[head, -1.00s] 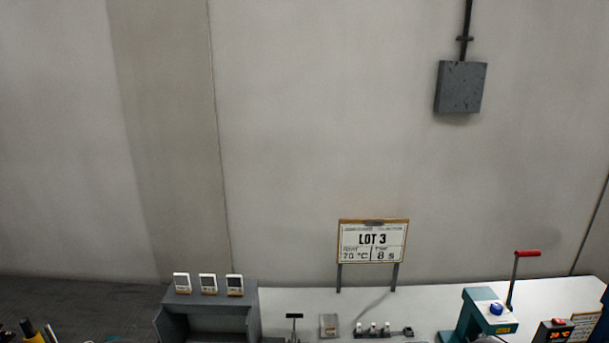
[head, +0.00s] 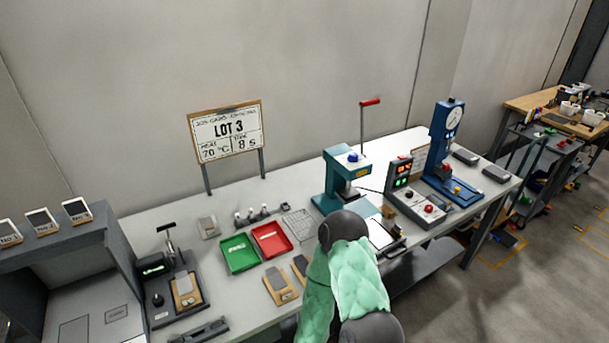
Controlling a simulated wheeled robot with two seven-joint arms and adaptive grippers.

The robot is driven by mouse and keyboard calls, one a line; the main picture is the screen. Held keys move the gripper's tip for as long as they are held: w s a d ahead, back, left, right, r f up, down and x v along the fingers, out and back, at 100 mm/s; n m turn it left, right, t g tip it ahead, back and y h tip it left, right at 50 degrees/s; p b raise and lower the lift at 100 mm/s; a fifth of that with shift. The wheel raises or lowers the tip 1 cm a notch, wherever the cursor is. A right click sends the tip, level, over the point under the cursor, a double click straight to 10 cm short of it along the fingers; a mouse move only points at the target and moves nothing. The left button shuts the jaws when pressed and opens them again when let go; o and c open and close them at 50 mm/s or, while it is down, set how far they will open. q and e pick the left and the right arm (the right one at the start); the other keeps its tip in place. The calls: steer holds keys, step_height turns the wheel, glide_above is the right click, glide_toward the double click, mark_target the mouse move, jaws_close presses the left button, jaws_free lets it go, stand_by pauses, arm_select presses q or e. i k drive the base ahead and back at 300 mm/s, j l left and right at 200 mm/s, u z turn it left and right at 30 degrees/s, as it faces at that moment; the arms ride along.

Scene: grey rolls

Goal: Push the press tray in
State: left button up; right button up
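The teal press (head: 335,185) stands at the back of the white bench, with a blue knob on top and an upright lever with a red handle (head: 370,102). In front of it a light flat plate with dark edges (head: 381,235), which looks like the press tray, sticks out toward the bench's front. My arm in a pale green sleeve hides part of its left side, so I cannot tell how far out it is. That arm rises from the bottom edge, its dark joint in front of the press. Neither gripper shows in the head view.
A control box with red and green lights (head: 404,180) and a blue dial press (head: 446,150) stand right of the teal press. Green (head: 238,254) and red (head: 271,240) trays lie left of my arm. A dark fixture (head: 172,300) and grey shelf stand farther left.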

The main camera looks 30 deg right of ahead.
mark_target(383, 238)
steer(key=z, duration=1.8)
